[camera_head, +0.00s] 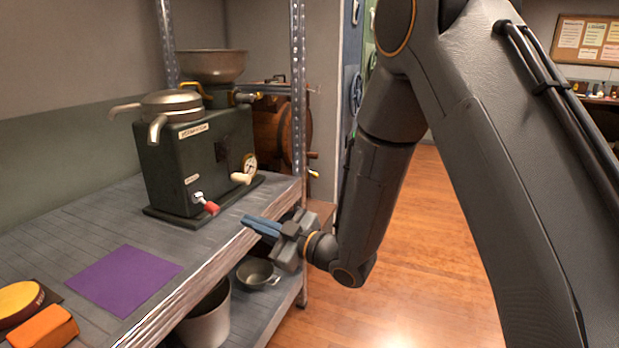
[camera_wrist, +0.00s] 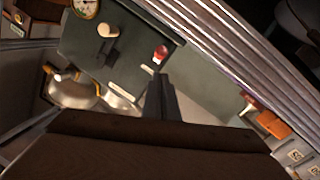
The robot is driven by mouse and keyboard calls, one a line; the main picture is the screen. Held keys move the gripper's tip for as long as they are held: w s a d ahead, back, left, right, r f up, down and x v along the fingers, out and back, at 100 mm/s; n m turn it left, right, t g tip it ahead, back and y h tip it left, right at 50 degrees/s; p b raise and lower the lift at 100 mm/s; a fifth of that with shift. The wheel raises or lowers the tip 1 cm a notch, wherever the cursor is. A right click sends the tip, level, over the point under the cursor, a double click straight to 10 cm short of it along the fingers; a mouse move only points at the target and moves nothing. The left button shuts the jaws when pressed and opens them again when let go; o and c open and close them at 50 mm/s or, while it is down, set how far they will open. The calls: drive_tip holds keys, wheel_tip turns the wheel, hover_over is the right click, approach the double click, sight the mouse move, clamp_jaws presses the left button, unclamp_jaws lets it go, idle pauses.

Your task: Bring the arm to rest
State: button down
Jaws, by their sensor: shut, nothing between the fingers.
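My gripper (camera_head: 262,226) is at the front edge of the grey shelf (camera_head: 90,218), in front of the dark green machine. Its fingers point left, toward the shelf, and are shut together with nothing held. In the wrist view the closed fingers of my gripper (camera_wrist: 161,88) point up the picture, with the machine around and beyond them. My arm comes down from the upper right, bends at the wrist and ends at the shelf edge. I cannot tell whether the fingers touch the edge.
The green machine (camera_head: 205,158) has a red-tipped tap (camera_head: 208,206). A purple sheet (camera_head: 124,279), an orange block (camera_head: 43,327) and a yellow round thing (camera_head: 18,300) lie on the shelf. Below are a pot (camera_head: 207,318) and a pan (camera_head: 257,273). The wooden floor (camera_head: 420,270) at right is clear.

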drive_tip(key=w+d+m+t+h, duration=0.2)
drive_tip(key=w+d+m+h, duration=0.25)
drive_tip(key=d+h, duration=0.45)
drive_tip(key=s+d+m+g+h, duration=0.2)
drive_tip(key=s+d+m+h, duration=0.3)
drive_tip(key=d, duration=0.6)
drive_tip(key=s+d+r+m+g+h+p, duration=0.1)
drive_tip(key=s+d+m+g, duration=0.3)
drive_tip(key=s, duration=0.9)
drive_tip(key=s+d+r+m+g, duration=0.15)
drive_tip(key=s+d+g, duration=0.35)
drive_tip(key=s, duration=0.8)
drive_tip(key=d+r+m+h+p, duration=0.1)
drive_tip(key=d+r+m+p, duration=0.1)
drive_tip(key=d+r+p, duration=0.4)
drive_tip(key=d+p, duration=0.3)
drive_tip(key=p, duration=0.4)
drive_tip(key=shift+w+m+t+p, duration=0.15)
drive_tip(key=shift+m+t+p, duration=0.2)
drive_tip(key=shift+m+t, duration=0.05)
